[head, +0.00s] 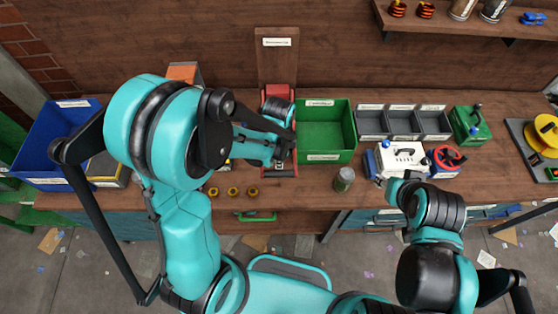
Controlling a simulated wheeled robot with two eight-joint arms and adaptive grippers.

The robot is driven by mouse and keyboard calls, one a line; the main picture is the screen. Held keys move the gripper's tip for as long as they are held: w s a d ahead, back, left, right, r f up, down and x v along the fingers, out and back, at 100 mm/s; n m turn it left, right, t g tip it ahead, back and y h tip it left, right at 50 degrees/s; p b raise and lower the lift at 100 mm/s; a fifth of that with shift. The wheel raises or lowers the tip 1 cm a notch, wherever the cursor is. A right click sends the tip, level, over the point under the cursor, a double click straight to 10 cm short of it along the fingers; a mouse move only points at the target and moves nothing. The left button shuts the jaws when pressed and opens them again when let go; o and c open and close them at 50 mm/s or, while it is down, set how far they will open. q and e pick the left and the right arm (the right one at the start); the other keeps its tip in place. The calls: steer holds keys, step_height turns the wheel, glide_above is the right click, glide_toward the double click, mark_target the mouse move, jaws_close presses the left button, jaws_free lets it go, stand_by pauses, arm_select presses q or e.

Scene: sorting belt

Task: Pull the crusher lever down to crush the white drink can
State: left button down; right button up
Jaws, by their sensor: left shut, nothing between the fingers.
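The red can crusher (279,91) is fixed to an upright wooden board (277,60) at the back of the bench. Its red base shows in front, below my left gripper. My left gripper (284,128) is shut and empty, over the front of the crusher, and hides most of it. The lever cannot be told apart from the rest of the red parts, nor can I tell if the gripper touches it. No white can is clearly visible at the crusher. My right gripper (393,188) is near the bench's front edge, by a white machine, its fingers unclear.
A green bin (327,157) stands right of the crusher, with a small can (344,179) in front. Grey compartments (403,107), the white machine (402,153) and a green box (470,124) are farther right. A blue bin (40,181) is far left. Several brass pieces (233,192) lie in front.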

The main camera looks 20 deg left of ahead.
mark_target(279, 173)
arm_select(q)
steer(key=shift+s+f+b, duration=0.15)
steer(key=shift+f+b, duration=1.1)
steer(key=shift+f, duration=0.25)
steer(key=f+b, duration=0.4)
steer(key=shift+w, duration=0.25)
steer(key=shift+r+p, duration=0.35)
steer(key=shift+p, duration=0.05)
step_height(279, 173, up, 7)
steer(key=p, duration=0.5)
steer(key=shift+f, duration=0.1)
steer(key=shift+f, duration=0.1)
